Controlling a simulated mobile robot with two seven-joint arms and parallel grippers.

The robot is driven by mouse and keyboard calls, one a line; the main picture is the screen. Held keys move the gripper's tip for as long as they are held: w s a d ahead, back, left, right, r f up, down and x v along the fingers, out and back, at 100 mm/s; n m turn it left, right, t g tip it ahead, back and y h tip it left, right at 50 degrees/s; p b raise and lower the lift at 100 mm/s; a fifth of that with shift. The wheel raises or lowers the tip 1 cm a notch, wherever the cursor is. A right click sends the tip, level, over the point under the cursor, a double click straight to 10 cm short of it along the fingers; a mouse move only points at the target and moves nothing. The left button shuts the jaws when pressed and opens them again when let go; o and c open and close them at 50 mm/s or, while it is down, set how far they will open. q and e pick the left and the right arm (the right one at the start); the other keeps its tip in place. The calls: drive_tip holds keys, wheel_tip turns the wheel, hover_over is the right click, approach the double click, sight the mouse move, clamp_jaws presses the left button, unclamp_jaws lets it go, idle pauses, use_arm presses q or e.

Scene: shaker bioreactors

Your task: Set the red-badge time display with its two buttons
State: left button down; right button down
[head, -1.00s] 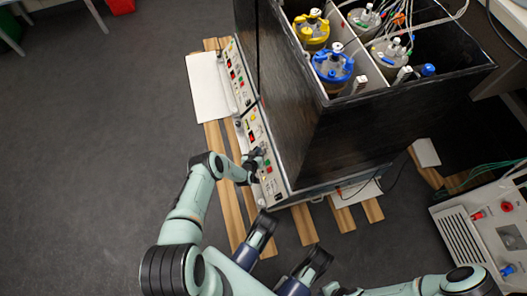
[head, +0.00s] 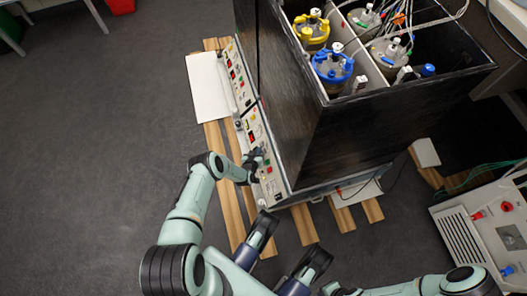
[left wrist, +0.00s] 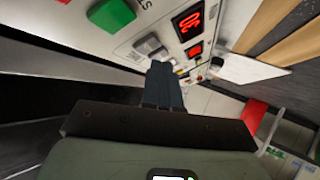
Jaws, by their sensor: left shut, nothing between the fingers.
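My left gripper (head: 256,160) is at the sloped front panel (head: 273,187) of the near shaker. In the left wrist view its shut, empty fingers (left wrist: 163,72) point at the panel, close to a grey button (left wrist: 148,45). Contact cannot be told. Two displays with lit red digits show there, a larger one (left wrist: 187,22) and a smaller one (left wrist: 195,49). The digits are tilted and I cannot read them surely. I cannot make out which display carries the red badge. The fingers hide part of the panel. My right gripper is not in view.
A large green button (left wrist: 112,14) lies beside the grey one. The dark shaker box (head: 350,130) rises right behind the panel and holds several capped vessels. Wooden slats (head: 231,215) lie under the shaker. A white device (head: 490,235) stands at right.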

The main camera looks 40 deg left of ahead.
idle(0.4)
use_arm(q)
drive_tip(key=shift+w+d+f, duration=0.2)
drive_tip(key=shift+w+f, duration=0.05)
drive_tip(key=shift+f, duration=0.05)
drive_tip(key=shift+w+d+f, duration=0.2)
drive_tip(key=shift+f, duration=0.1)
idle(0.9)
drive_tip(key=shift+s+r, duration=0.1)
drive_tip(key=shift+s+a+r+p, duration=0.4)
drive_tip(key=shift+r+p, duration=0.1)
drive_tip(key=shift+p, duration=0.3)
drive_tip(key=shift+r, duration=0.1)
drive_tip(key=s+a+r+p, duration=0.1)
drive_tip(key=p, duration=0.1)
drive_tip(key=s+a+r+p, duration=0.1)
drive_tip(key=s+r, duration=0.1)
drive_tip(key=shift+a+r+p, duration=0.1)
drive_tip(key=shift+a+p, duration=0.05)
drive_tip(key=shift+p, duration=0.2)
